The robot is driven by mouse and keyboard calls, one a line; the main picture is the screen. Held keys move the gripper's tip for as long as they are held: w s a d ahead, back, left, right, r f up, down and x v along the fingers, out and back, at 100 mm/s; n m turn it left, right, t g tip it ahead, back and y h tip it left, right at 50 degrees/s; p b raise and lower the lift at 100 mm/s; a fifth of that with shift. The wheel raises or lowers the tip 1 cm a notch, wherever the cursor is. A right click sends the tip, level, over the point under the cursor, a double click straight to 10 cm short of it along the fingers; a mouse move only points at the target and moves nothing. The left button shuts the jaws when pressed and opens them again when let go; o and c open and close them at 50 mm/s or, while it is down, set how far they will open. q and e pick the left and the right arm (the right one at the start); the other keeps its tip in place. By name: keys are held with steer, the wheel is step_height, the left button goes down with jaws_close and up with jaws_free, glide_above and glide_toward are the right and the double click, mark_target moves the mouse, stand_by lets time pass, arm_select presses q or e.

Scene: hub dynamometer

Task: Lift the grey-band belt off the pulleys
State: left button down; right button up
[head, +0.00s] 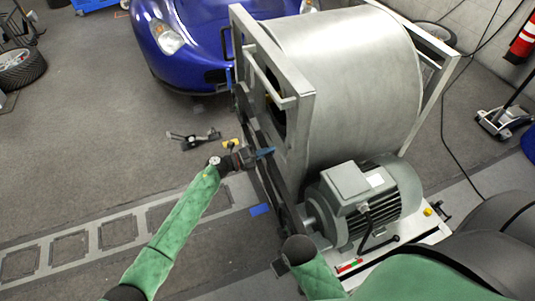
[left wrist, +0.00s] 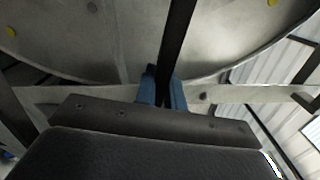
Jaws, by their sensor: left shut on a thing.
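My left gripper (head: 265,153) reaches in from the left to the near side of the large grey drum machine. Its blue fingertips are shut on a dark belt (left wrist: 179,35), which shows in the left wrist view as a black strip running up from between the fingers in front of the round metal face. In the head view the dark belt run (head: 272,182) is hard to separate from the shadowed frame. I cannot make out a grey band on it. The pulleys are mostly hidden. My right arm ends low in the middle, and its fingers do not show.
The grey drum (head: 350,75) stands in a metal frame (head: 297,107), with a grey motor (head: 372,200) in front of it. A blue car (head: 190,45) is behind. A black tool (head: 194,138) lies on the floor to the left. The left floor is mostly open.

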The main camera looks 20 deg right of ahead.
arm_select(q)
steer(key=shift+w+r, duration=0.15)
steer(key=shift+a, duration=2.8)
stand_by(1.1)
steer(key=a, duration=1)
steer(key=shift+s+a+r, duration=0.2)
steer(key=shift+s+r, duration=0.05)
steer(key=shift+s, duration=0.05)
stand_by(0.7)
